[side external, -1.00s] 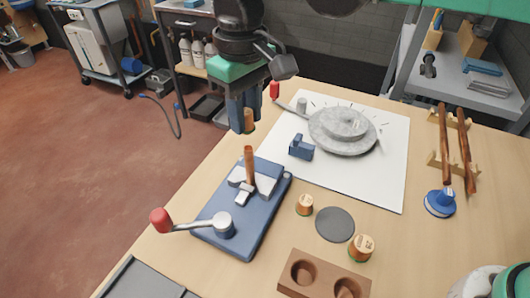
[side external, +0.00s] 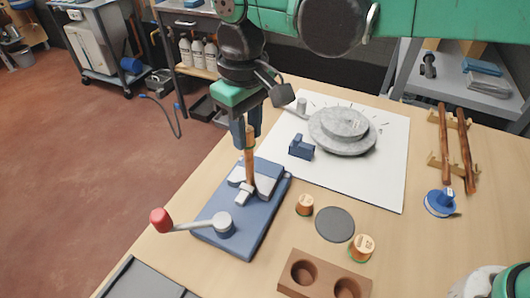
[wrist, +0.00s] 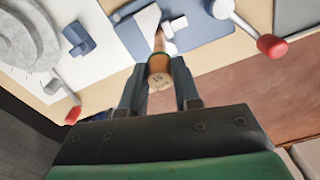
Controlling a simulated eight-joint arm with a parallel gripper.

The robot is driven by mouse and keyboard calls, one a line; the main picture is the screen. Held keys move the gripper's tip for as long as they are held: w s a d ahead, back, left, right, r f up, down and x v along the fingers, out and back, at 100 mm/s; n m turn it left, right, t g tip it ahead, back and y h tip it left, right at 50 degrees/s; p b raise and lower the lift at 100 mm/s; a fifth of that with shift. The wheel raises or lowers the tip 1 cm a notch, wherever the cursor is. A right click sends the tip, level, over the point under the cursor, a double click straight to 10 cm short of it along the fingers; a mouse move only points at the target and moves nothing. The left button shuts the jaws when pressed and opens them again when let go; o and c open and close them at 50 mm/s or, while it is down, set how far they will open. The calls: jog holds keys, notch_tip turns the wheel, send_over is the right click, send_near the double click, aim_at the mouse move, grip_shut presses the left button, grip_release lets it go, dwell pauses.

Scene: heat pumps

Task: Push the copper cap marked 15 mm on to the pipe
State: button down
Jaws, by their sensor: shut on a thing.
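The copper cap marked 15 (wrist: 159,76) is held between the fingers of my gripper (wrist: 160,92) in the wrist view. In the side view my gripper (side external: 246,133) is shut on it, right above the pipe. The copper pipe (side external: 250,171) stands upright in the jaws of a blue vise (side external: 223,208); it also shows beyond the cap in the wrist view (wrist: 159,42). The cap's lower end appears to meet the pipe's top. I cannot tell how far the pipe is inside it.
Two other copper caps (side external: 304,205) (side external: 362,247) stand right of the vise, beside a dark disc (side external: 335,224). A wooden block (side external: 325,277) with round holes is at the front. The vise handle's red knob (side external: 161,220) juts left. A grey round stand (side external: 343,132) sits on a white sheet.

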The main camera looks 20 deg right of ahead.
jog(key=shift+f, duration=1.05)
dwell(0.4)
jog(key=c, duration=0.5)
grip_release()
jog(key=shift+c, duration=0.2)
notch_tip(320, 180, up, 5)
jog(key=shift+r, duration=0.15)
jog(key=s+d+r+m+t+y, duration=0.1)
jog(key=d+m+t, duration=0.1)
jog(key=d, duration=0.7)
jog(key=s+d+r+m+t, duration=0.1)
jog(key=s+d+m+t, duration=0.1)
jog(key=d, duration=0.7)
jog(key=s+d+f+m+t+h, duration=0.1)
jog(key=s+d+f+m+t, duration=0.1)
jog(key=d, duration=0.5)
notch_tip(320, 180, down, 3)
jog(key=shift+s+r+t, duration=0.15)
jog(key=shift+s+t, duration=0.45)
jog(key=shift+s, duration=0.65)
